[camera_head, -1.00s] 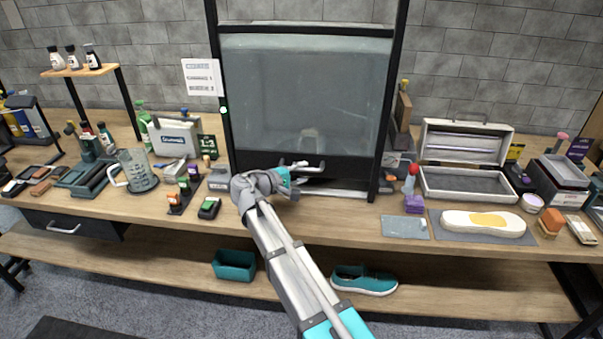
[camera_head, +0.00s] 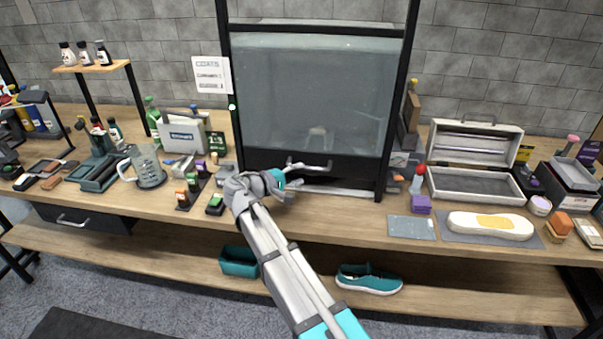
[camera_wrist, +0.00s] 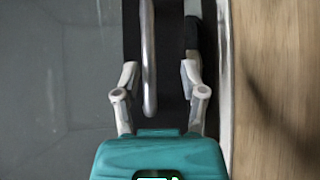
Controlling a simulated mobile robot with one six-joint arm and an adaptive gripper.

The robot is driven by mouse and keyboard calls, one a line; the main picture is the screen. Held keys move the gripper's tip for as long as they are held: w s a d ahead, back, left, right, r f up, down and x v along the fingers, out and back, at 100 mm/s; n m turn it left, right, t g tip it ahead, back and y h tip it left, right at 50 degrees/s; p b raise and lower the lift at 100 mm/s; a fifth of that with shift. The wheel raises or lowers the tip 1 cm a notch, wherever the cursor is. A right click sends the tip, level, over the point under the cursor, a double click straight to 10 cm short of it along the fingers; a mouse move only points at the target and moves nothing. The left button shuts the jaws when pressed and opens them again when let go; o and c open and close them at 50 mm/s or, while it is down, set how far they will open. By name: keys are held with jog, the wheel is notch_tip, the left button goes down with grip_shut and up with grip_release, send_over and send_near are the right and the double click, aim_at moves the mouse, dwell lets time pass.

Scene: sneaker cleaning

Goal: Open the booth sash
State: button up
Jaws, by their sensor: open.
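The booth sash (camera_head: 312,95) is a grey glass panel in a black frame at the middle of the bench. Its dark lower rail carries a metal bar handle (camera_head: 310,166). A narrow gap shows under the rail. My gripper (camera_head: 290,177) is at the handle's left part. In the wrist view my gripper (camera_wrist: 160,85) is open, with one finger on each side of the handle (camera_wrist: 149,60). The handle lies between the fingers, nearer the left one, and no clear contact shows. A dark object shows by the right finger.
Left of the booth stand small bottles (camera_head: 193,183), a measuring jug (camera_head: 147,166) and a white case (camera_head: 184,133). Right of it are a purple block (camera_head: 421,204), an open metal box (camera_head: 475,184) and a sole on a mat (camera_head: 490,226). A teal shoe (camera_head: 368,280) lies on the lower shelf.

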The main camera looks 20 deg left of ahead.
aim_at(306, 169)
jog(key=p+v, duration=0.1)
jog(key=v, duration=1)
jog(key=shift+s+a+p, duration=0.2)
jog(key=shift+s+p, duration=0.15)
dwell(1.1)
jog(key=shift+r, duration=0.15)
dwell(0.3)
jog(key=shift+w+d+r+p, duration=0.4)
jog(key=shift+w+r+p, duration=0.05)
jog(key=shift+w, duration=0.3)
jog(key=shift+w+d, duration=0.1)
jog(key=shift+w, duration=0.05)
jog(key=b+x, duration=0.2)
jog(key=x, duration=1.1)
jog(key=shift+w+d+f, duration=0.1)
jog(key=shift+w, duration=0.15)
grip_shut()
